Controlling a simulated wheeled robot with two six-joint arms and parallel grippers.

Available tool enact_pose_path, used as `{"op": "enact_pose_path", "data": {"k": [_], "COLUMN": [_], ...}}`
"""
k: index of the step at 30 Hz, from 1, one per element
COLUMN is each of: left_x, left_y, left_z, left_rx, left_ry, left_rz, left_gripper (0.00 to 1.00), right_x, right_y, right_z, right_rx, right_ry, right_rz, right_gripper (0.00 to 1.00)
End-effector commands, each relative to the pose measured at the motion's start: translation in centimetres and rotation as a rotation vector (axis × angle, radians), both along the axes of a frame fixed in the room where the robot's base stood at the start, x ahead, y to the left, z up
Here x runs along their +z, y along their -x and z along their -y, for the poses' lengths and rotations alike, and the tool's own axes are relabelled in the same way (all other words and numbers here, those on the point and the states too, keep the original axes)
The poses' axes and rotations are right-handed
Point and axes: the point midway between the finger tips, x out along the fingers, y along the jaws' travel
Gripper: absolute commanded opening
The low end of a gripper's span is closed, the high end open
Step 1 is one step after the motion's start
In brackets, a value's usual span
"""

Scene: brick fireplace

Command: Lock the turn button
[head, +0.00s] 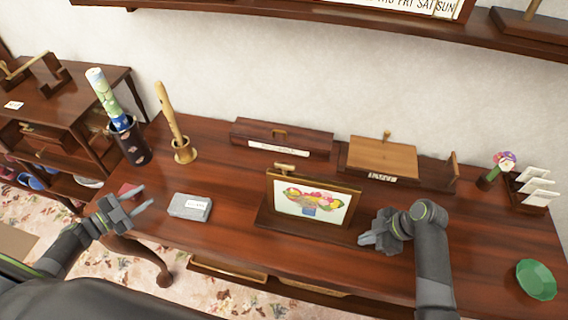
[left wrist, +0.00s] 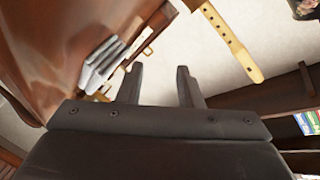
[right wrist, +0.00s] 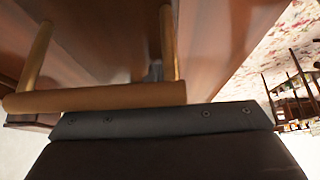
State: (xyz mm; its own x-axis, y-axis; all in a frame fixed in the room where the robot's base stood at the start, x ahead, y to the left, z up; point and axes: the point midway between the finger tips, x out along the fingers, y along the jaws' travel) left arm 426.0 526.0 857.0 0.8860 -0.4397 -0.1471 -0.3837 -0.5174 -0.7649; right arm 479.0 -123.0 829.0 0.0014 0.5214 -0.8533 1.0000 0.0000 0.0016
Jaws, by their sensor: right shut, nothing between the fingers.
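A framed fruit picture (head: 310,203) stands upright on a dark wooden base on the desk. A small brass piece (head: 284,167), which looks like a turn button, sits at its top edge; its exact turn is too small to tell. My right gripper (head: 364,240) is shut and empty, just right of the frame and low over the desk. In the right wrist view a gilt frame-like bar (right wrist: 95,97) crosses in front of the gripper and mostly hides the fingers. My left gripper (head: 140,203) is open and empty, left of the grey box, near the desk's front left edge.
A grey box (head: 190,207) lies left of the frame. A green bowl (head: 536,279) is at the right.

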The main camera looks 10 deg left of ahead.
Motion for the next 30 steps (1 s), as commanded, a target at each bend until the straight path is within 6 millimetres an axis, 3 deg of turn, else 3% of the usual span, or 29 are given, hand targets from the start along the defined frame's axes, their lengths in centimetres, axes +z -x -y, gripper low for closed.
{"op": "enact_pose_path", "data": {"k": [3, 12, 21, 30], "left_x": [2.0, 7.2, 12.4, 16.0], "left_y": [-2.7, -6.9, -8.8, -9.0], "left_z": [4.3, 14.0, 22.3, 27.6], "left_rx": [-0.155, -0.475, -0.676, -0.740], "left_ry": [-0.155, -0.543, -0.887, -1.113], "left_rz": [0.176, 0.700, 1.320, 1.879], "left_gripper": [0.33, 0.33, 0.33, 0.33], "right_x": [-0.3, -0.3, -0.3, -0.3], "right_y": [0.2, 0.2, 0.2, 0.2], "right_z": [0.1, 0.1, 0.1, 0.1], "right_rx": [0.000, 0.000, 0.000, 0.000], "right_ry": [0.004, 0.003, 0.003, 0.003], "right_rz": [-0.007, -0.007, -0.007, -0.007], "right_gripper": [0.00, 0.00, 0.00, 0.00]}}
